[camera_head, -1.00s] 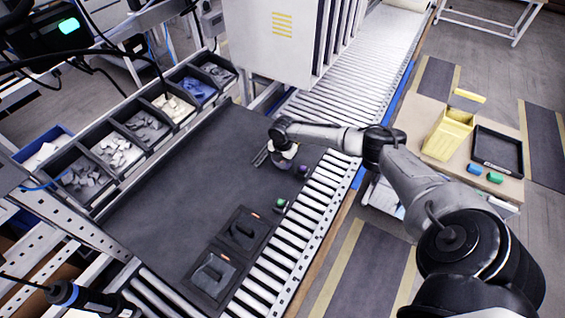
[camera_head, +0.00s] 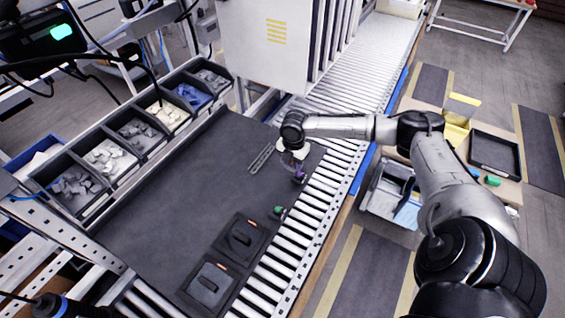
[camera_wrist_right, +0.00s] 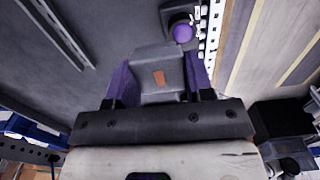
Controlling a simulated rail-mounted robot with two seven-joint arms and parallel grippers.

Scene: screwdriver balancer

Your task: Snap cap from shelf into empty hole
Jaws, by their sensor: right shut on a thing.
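My right gripper (camera_head: 293,165) is above the right edge of the dark work surface, close beside a purple round knob (camera_head: 299,178). In the right wrist view its purple fingers (camera_wrist_right: 160,78) are shut on a grey block-like piece (camera_wrist_right: 160,60) with an orange mark. This piece seems to be the cap. The purple knob (camera_wrist_right: 183,33) sits on a dark mount just past the held piece. A green knob (camera_head: 279,211) is nearer along the same edge. I cannot make out an empty hole. My left gripper is not in view.
Two dark square housings (camera_head: 241,238) lie at the front of the work surface (camera_head: 165,205). Bins of small parts (camera_head: 108,155) line its left side. A roller conveyor (camera_head: 300,225) runs along its right. A slotted grey rail (camera_head: 262,157) lies left of the gripper.

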